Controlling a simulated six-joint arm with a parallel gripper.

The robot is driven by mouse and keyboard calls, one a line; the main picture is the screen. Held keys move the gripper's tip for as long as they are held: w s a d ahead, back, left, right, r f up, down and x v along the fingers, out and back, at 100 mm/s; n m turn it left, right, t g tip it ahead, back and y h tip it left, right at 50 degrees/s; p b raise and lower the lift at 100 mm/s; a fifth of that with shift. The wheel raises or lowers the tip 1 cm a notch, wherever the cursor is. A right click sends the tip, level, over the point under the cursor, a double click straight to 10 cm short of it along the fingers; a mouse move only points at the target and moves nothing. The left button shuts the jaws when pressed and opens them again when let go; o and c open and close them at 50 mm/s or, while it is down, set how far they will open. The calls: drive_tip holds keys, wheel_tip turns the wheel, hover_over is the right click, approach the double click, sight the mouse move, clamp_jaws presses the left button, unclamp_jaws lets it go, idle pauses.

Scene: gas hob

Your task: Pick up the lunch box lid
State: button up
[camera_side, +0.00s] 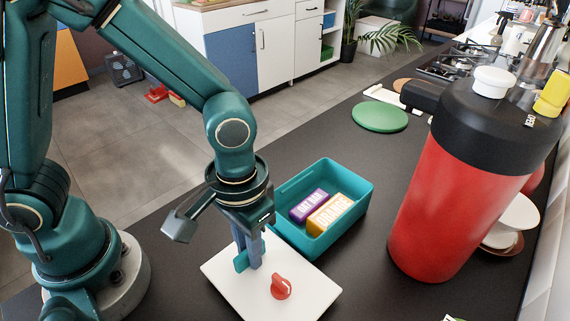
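An open teal lunch box (349,223) stands on the dark counter with a purple pack (308,206) and a yellow-orange pack (330,214) inside. A flat white rectangular piece (306,299) with a red knob (281,288) lies in front of it. I cannot tell for sure whether this is the lid. My gripper (253,262) points down over the left part of the white piece, left of the red knob. A small teal part (241,262) shows beside the fingers; whether it is held is unclear. The fingers look close together, but their gap is hidden.
A large red container with a black top (437,223) stands right of the lunch box. A green round disc (380,117) lies behind the box. The hob (452,65) is at the far back right. Bare counter lies between the box and the red container.

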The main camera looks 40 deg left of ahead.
clamp_jaws()
drive_tip(key=shift+r, duration=0.5)
wheel_tip(320, 180, up, 4)
drive_tip(key=shift+w+f, duration=0.1)
drive_tip(key=shift+f, duration=0.15)
drive_tip(key=w+a+r, duration=0.1)
drive_tip(key=a+r, duration=0.5)
drive_tip(key=a, duration=0.5)
drive_tip(key=shift+a+r, duration=0.25)
drive_tip(key=shift+a, duration=0.05)
drive_tip(key=shift+w, duration=0.1)
